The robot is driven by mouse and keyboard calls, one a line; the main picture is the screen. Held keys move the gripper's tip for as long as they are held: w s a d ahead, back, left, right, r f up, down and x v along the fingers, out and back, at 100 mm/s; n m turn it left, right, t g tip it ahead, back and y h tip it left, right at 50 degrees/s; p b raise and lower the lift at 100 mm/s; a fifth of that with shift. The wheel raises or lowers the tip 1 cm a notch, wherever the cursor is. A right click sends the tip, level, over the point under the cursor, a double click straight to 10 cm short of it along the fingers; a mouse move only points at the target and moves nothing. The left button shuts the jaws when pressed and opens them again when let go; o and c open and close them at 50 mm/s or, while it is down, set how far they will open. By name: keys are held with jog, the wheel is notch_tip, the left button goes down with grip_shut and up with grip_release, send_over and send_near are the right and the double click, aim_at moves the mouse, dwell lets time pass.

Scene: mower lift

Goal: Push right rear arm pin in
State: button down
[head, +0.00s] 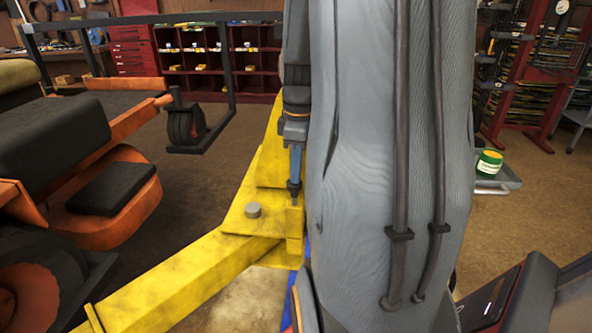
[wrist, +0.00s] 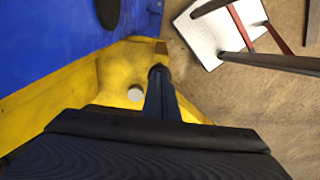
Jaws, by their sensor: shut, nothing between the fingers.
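My gripper (head: 294,188) is shut and empty, pointing down at the yellow lift arm (head: 190,270). Its fingertips are at or just above the top of a small upright yellow block (head: 294,222) beside the arm's inner end; I cannot tell whether they touch. A grey round pin head (head: 253,210) stands up from the yellow plate, left of the fingers. In the wrist view, the gripper (wrist: 158,72) lies over the yellow metal, with the grey pin head (wrist: 135,93) to its left and the yellow block (wrist: 148,47) just beyond the tips. Which part is the arm pin is unclear.
A blue lift post or panel (wrist: 60,40) stands close to the gripper in the wrist view. An orange and black mower (head: 110,190) is at left. A grey tray with a green can (head: 489,164) is at right. My own arm hides much of the middle.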

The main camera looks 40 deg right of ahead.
jog(key=shift+s+f+b, duration=0.1)
jog(key=shift+f+b, duration=0.4)
jog(key=shift+f, duration=1.3)
jog(key=shift+r+p, duration=0.4)
jog(key=shift+p, duration=0.1)
notch_tip(320, 180, up, 4)
jog(key=p, duration=0.3)
jog(key=shift+p, duration=0.35)
notch_tip(320, 180, up, 10)
jog(key=b, duration=0.2)
jog(key=shift+s+d+f+b, duration=0.15)
jog(key=shift+f+b, duration=0.05)
jog(key=shift+b, duration=0.2)
